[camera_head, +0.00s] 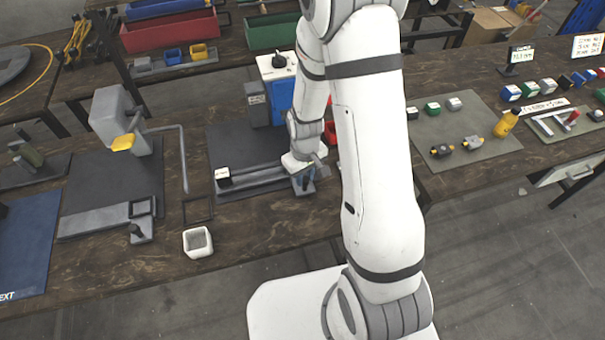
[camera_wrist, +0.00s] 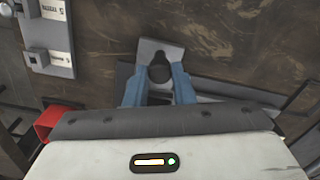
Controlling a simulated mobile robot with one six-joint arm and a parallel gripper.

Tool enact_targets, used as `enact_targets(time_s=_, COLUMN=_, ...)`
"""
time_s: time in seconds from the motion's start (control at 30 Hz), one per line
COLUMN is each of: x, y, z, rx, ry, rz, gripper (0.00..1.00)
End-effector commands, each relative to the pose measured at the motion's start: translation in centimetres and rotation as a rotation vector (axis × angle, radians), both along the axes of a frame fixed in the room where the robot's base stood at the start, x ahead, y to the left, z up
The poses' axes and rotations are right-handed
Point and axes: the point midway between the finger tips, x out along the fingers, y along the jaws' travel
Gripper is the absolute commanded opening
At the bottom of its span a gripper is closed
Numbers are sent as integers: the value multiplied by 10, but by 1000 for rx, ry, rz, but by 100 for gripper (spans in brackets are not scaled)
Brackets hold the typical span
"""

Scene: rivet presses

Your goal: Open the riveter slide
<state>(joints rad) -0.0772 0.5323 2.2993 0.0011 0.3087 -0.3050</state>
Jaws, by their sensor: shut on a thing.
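The riveter (camera_head: 278,88), a blue and white press with a black knob on top, stands on a dark base plate behind my gripper. Its slide (camera_head: 255,178) is a grey rail running left to right along the front of that plate. My gripper (camera_head: 304,184) is at the right end of the slide, pointing down. In the wrist view, the blue fingers of my gripper (camera_wrist: 158,88) are shut on a dark round slide knob (camera_wrist: 159,70), which stands on a grey plate. My arm hides part of the riveter's right side in the head view.
A second, grey press (camera_head: 113,115) with its own slide and knob stands to the left. A white open cup (camera_head: 197,242) sits near the bench's front edge. A green-grey mat (camera_head: 478,140) with small parts lies right of my arm.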

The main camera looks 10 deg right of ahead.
Motion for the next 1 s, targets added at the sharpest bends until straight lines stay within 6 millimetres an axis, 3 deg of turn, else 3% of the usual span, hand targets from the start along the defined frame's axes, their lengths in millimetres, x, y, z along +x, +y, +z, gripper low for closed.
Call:
enact_targets(time_s=0.07, x=0, y=0, z=0, rx=0, ry=0, rz=1, gripper=0)
enact_targets(time_s=0.1, x=0, y=0, z=0, rx=0, ry=1, rz=2, gripper=24)
enact_targets(time_s=0.33, x=0, y=2, z=-1, rx=0, ry=1, rz=5, gripper=43)
enact_targets(time_s=0.67, x=0, y=2, z=3, rx=0, ry=0, rz=7, gripper=44)
enact_targets(time_s=1.0, x=1, y=2, z=47, rx=0, ry=-4, rz=7, gripper=44)
